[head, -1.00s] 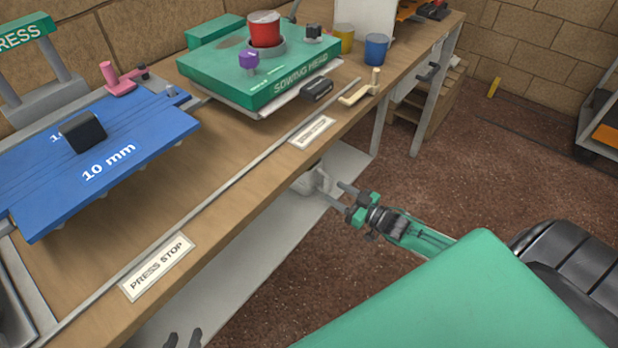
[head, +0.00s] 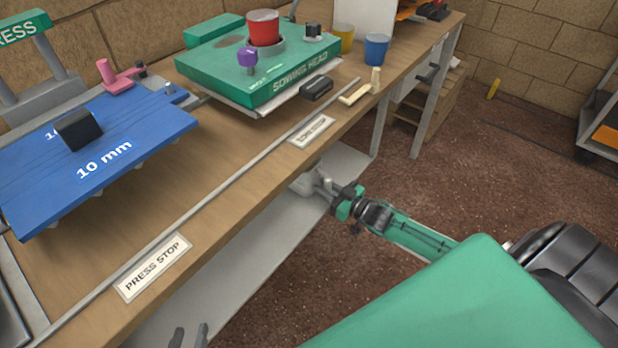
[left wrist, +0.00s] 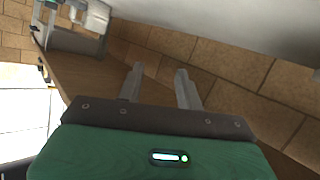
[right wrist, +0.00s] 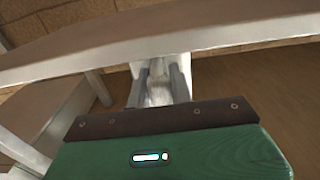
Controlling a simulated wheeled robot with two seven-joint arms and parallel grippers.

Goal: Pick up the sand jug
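A pale grey-white vessel, which looks like the sand jug (head: 303,184), stands on the lower shelf under the bench's front edge. The bench top hides its upper part. My right gripper (head: 322,184) is at its right side. In the right wrist view my right gripper's fingers (right wrist: 158,85) are apart, with a pale part of the jug (right wrist: 158,94) between them; whether they touch it I cannot tell. My left gripper (head: 188,338) is at the bottom of the head view, in front of the bench. In the left wrist view its fingers (left wrist: 160,85) are apart and empty.
The wooden bench (head: 225,215) overhangs the grey lower shelf (head: 245,240). On it are a blue press plate (head: 120,135), a green sowing head (head: 290,75), a red cup (head: 264,28) and a blue cup (head: 376,48). The floor at the right is open.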

